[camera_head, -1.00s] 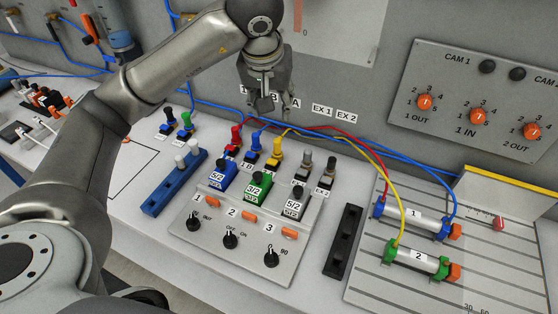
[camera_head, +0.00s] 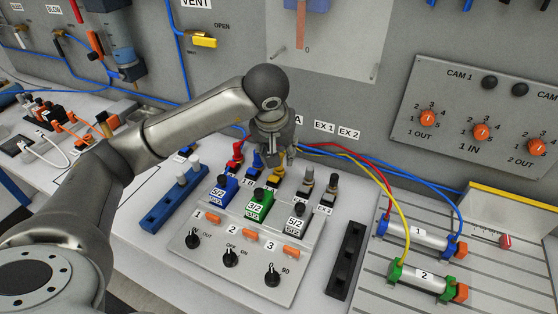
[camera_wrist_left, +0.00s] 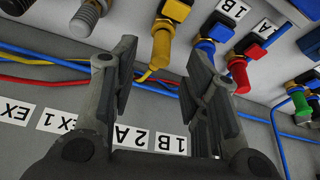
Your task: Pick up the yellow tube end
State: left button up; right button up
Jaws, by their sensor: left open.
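The yellow tube end (camera_head: 277,174) is the yellow plug in the row of coloured plugs behind the valve panel, partly covered by my gripper in the head view. In the left wrist view the yellow plug (camera_wrist_left: 162,42) stands at top centre, with the yellow tube running from its lower end. My left gripper (camera_head: 283,158) is right above and behind it; in the wrist view its open fingers (camera_wrist_left: 166,62) stand either side of the plug's lower end, with nothing clearly held. The yellow tube (camera_head: 402,212) runs to the green-ended cylinder 2. My right gripper is in neither view.
Red (camera_head: 236,155) and blue plugs (camera_wrist_left: 210,35) stand close beside the yellow one, with grey plugs (camera_head: 307,180) to the right. The upright back panel (camera_head: 375,110) rises close behind. The valve panel (camera_head: 240,275) with knobs lies in front.

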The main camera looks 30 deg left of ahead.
pick_arm(q)
jog(key=shift+x, duration=1.3)
grip_shut()
jog(key=shift+r, duration=0.4)
notch_tip(320, 180, up, 2)
jog(key=s+d+r, duration=0.5)
jog(key=s+r, duration=0.5)
jog(key=s, duration=0.3)
jog(key=shift+r, duration=0.15)
